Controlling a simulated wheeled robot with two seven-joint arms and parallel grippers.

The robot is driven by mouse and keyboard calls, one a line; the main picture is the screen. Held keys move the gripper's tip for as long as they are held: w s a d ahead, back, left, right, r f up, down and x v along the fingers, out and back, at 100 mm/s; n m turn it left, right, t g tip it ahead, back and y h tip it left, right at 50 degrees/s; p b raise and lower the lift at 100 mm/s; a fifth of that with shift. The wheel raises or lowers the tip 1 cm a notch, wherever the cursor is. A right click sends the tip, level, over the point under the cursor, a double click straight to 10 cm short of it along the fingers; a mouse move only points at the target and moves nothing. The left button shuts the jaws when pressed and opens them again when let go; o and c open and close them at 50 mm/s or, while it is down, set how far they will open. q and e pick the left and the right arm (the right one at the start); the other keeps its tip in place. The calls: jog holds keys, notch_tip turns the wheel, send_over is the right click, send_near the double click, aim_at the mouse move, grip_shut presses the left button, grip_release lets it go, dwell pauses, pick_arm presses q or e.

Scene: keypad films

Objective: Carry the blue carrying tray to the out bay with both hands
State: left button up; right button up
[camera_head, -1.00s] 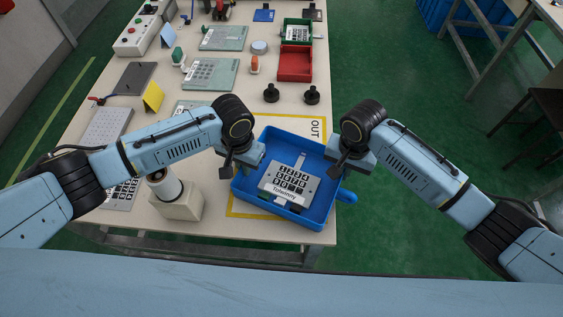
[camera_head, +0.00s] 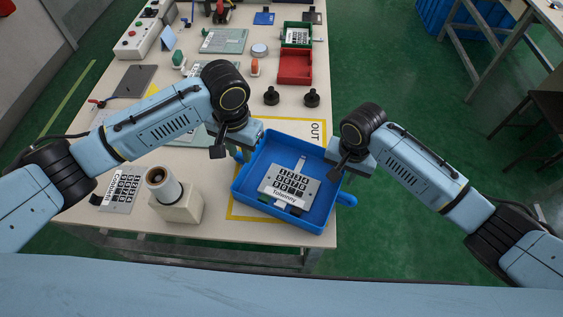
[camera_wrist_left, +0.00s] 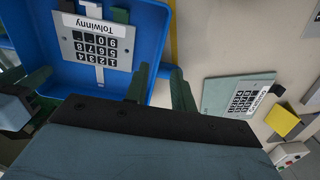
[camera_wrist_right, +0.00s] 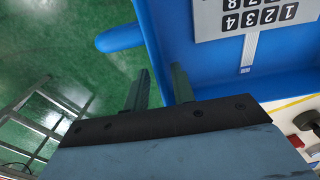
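The blue carrying tray (camera_head: 240,192) sits turned a little over the yellow-outlined out bay (camera_head: 316,130), covering most of it. Its right side and blue side handle (camera_head: 347,199) reach past the table's right edge. A grey keypad plate (camera_head: 289,186) labelled Tolwinny lies in it. My left gripper (camera_head: 240,154) is at the tray's far left corner; its fingers (camera_wrist_left: 160,85) are apart, with blue tray edge behind them. My right gripper (camera_head: 341,172) is at the right wall; its fingers (camera_wrist_right: 160,75) are apart, with the wall visible between them. Contact with the tray is hidden.
A white cylinder on a block (camera_head: 177,200) stands left of the tray. Black knobs (camera_head: 271,96), a red bin (camera_head: 295,66) and a green bin (camera_head: 297,33) are beyond it. More keypad plates (camera_head: 120,190) lie to the left. Green floor lies right of the table.

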jog(key=shift+r, duration=0.2)
pick_arm(q)
notch_tip(320, 180, up, 3)
jog(key=shift+r, duration=0.2)
pick_arm(e)
notch_tip(320, 180, up, 12)
jog(key=shift+f, duration=0.2)
dwell(0.4)
